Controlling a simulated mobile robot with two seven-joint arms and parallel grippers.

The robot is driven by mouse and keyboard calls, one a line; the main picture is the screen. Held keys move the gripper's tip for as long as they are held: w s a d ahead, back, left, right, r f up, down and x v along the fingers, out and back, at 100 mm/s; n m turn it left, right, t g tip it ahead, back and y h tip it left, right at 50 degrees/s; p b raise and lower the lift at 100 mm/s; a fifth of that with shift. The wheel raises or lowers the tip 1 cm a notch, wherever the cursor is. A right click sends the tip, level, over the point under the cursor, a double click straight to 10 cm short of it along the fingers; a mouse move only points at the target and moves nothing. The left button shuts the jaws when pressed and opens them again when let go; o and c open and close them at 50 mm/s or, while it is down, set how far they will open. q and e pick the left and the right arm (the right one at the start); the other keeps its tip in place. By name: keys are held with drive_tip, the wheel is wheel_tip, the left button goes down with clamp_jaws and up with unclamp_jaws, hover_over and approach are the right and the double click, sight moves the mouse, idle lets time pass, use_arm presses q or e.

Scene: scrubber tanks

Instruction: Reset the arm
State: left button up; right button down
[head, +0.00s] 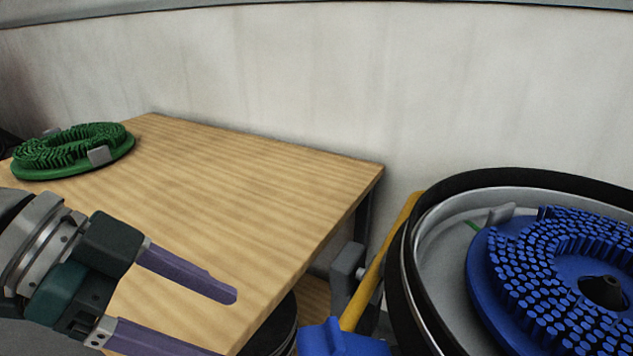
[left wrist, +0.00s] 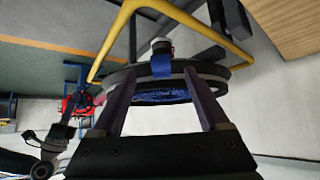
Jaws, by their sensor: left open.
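My left gripper (head: 228,318) reaches in from the left in the head view, above the near part of the wooden table. Its two purple fingers are spread apart with nothing between them. In the left wrist view the same gripper (left wrist: 158,88) points toward a round black-rimmed tank with some blue inside, which lies beyond the fingertips.
A green bristle ring (head: 75,150) lies on the wooden table (head: 240,190) at the far left. A blue bristle disc (head: 510,290) sits in the round tank (head: 408,270) at right. A yellow bar (head: 378,265) stands between table and tank. A pale wall (head: 300,70) closes the back.

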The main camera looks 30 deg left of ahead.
idle(0.4)
use_arm(q)
drive_tip(key=s+d+r+g+p, duration=0.1)
drive_tip(key=s+d+r+p, duration=0.1)
drive_tip(key=d+r+p, duration=0.35)
drive_tip(key=s+d+r+p, duration=0.2)
drive_tip(key=d+r+p, duration=0.1)
drive_tip(key=d, duration=0.5)
drive_tip(key=s+a+r+n+g+y+p, duration=0.1)
drive_tip(key=s+a+r+n+y+p, duration=0.1)
drive_tip(key=a+n+y+p, duration=0.3)
drive_tip(key=s+a+r+n+y+p, duration=0.1)
drive_tip(key=s+a+n+y+p, duration=0.2)
drive_tip(key=a, duration=0.4)
wheel_tip(320, 180, up, 38)
drive_tip(key=h+p, duration=0.1)
drive_tip(key=p, duration=3.5)
drive_tip(key=shift+w+d+f, duration=0.15)
drive_tip(key=shift+w+f, duration=0.05)
drive_tip(key=shift+w, duration=0.05)
